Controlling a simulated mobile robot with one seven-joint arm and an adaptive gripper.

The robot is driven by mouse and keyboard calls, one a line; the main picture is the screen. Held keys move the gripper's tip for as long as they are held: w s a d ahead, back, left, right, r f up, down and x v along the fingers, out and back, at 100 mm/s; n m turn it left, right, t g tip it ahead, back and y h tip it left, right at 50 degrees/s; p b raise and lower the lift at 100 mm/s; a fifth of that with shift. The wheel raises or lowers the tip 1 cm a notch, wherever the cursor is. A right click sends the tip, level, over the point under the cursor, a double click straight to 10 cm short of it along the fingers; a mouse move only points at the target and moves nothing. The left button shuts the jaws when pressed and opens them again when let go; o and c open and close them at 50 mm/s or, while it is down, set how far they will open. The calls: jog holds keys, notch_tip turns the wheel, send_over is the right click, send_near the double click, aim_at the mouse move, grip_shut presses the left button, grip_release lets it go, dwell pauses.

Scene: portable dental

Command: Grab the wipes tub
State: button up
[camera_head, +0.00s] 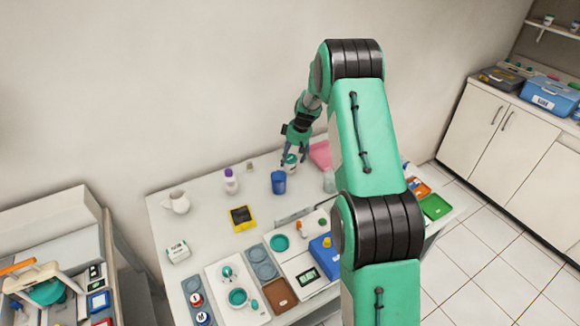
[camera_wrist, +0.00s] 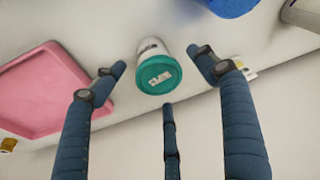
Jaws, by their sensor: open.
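The wipes tub (camera_wrist: 157,72) is a small white tub with a teal lid and a pale label on the lid, standing on the white table. In the head view the tub (camera_head: 290,158) is small and partly covered by my gripper. My gripper (camera_wrist: 163,82) is open, with its three dark blue fingers spread around the tub. One fingertip is to its left, one to its right and one below its lid in the wrist view. I see no clear contact between the fingers and the tub.
A pink tray (camera_wrist: 50,90) lies left of the tub in the wrist view. A blue cup (camera_head: 278,182) stands close by in the head view. A small item (camera_wrist: 246,72) shows behind the right finger. A yellow-and-black device (camera_head: 242,218) and several trays lie farther forward.

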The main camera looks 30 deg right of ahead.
jog(key=shift+x, duration=0.95)
jog(key=c, duration=1.3)
jog(key=shift+r, duration=0.1)
jog(key=shift+r, duration=0.55)
jog(key=v, duration=0.2)
jog(key=shift+s+a+r+p, duration=0.15)
jog(key=shift+r+p, duration=0.1)
jog(key=shift+p, duration=0.15)
jog(key=s+a, duration=0.2)
jog(key=s, duration=0.5)
jog(key=s+a+r+p, duration=0.1)
jog(key=s+a, duration=0.2)
jog(key=s, duration=0.4)
jog(key=shift+s+r, duration=0.15)
jog(key=shift+s, duration=0.05)
